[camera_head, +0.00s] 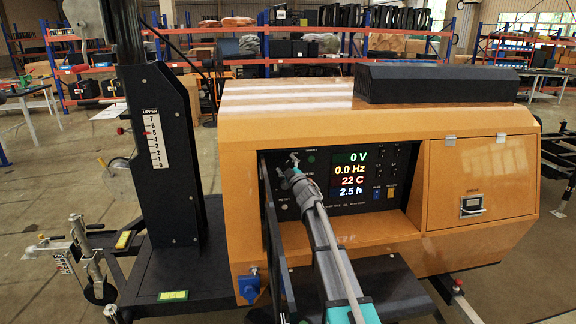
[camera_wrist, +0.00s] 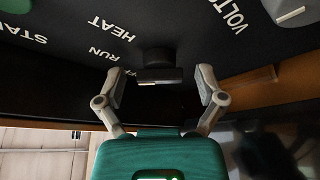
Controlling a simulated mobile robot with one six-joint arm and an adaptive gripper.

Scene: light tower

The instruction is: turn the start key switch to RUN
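The start key switch (camera_wrist: 158,75) is a dark round knob with a flat bar on the black panel, seen upside down in the wrist view. White labels RUN (camera_wrist: 102,54) and HEAT (camera_wrist: 110,28) lie beside it. My gripper (camera_wrist: 160,88) is open, with one finger to each side of the switch and visible gaps between. I cannot tell whether the fingertips reach its depth. In the head view my gripper (camera_head: 294,166) is at the upper left of the control panel (camera_head: 402,160), and it and the arm hide the switch.
The panel sits recessed in an orange housing (camera_head: 245,185); its lower edge (camera_wrist: 270,90) runs close to my gripper. Lit readouts (camera_head: 350,172) show 0 V, 0.0 Hz, 22 C and 2.5 h. A black mast (camera_head: 170,150) stands left. A closed door (camera_head: 480,180) is at right.

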